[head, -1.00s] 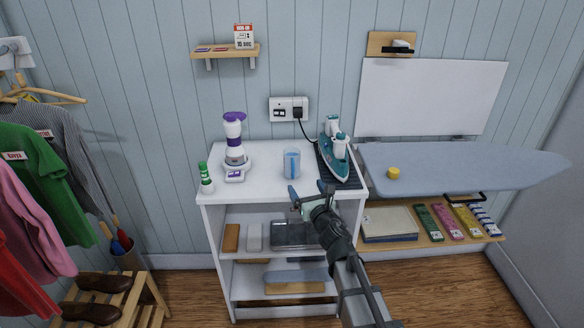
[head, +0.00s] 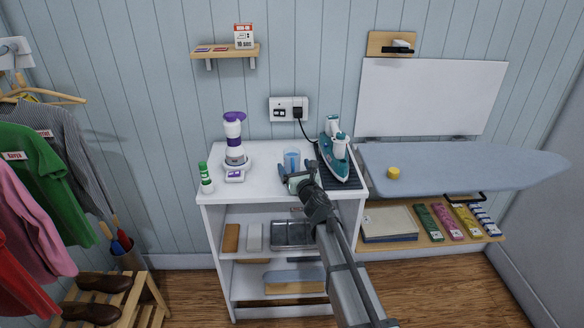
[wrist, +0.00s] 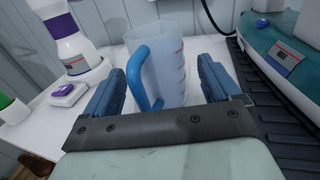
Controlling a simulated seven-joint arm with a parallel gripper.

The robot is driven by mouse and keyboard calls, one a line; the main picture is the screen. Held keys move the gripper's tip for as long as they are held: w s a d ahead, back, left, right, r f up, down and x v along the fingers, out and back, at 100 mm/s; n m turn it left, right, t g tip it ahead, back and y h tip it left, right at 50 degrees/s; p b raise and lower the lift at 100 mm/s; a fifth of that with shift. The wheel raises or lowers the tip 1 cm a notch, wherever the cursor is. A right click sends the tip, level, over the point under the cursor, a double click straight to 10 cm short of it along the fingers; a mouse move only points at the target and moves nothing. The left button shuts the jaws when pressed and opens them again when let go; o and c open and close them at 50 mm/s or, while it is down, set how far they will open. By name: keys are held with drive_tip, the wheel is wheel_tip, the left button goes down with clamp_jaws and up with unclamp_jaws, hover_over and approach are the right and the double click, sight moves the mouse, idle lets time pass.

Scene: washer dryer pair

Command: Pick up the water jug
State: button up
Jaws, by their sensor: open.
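The water jug (head: 291,159) is a translucent blue-tinted cup with a blue handle, upright on the white cabinet top (head: 265,187). In the wrist view the jug (wrist: 172,62) stands between and just beyond my fingers, its blue handle (wrist: 137,78) toward me and to the left. My gripper (head: 297,172) is open in front of the jug, with a blue finger on each side; the same gripper (wrist: 160,85) shows empty jaws in the wrist view. I cannot tell whether a finger touches the jug. My gripper hides the jug's lower part in the head view.
A teal iron (head: 337,158) on a dark ribbed mat stands close on the right, its cord running to the wall socket (head: 290,108). A purple-and-white bottle (head: 234,135) stands on a scale at left, near a green-capped bottle (head: 205,177). An ironing board (head: 460,167) is further right.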

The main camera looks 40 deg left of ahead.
drive_tip(key=shift+x, duration=0.95)
drive_tip(key=shift+c, duration=0.4)
drive_tip(key=c, duration=1.2)
drive_tip(key=shift+r, duration=0.15)
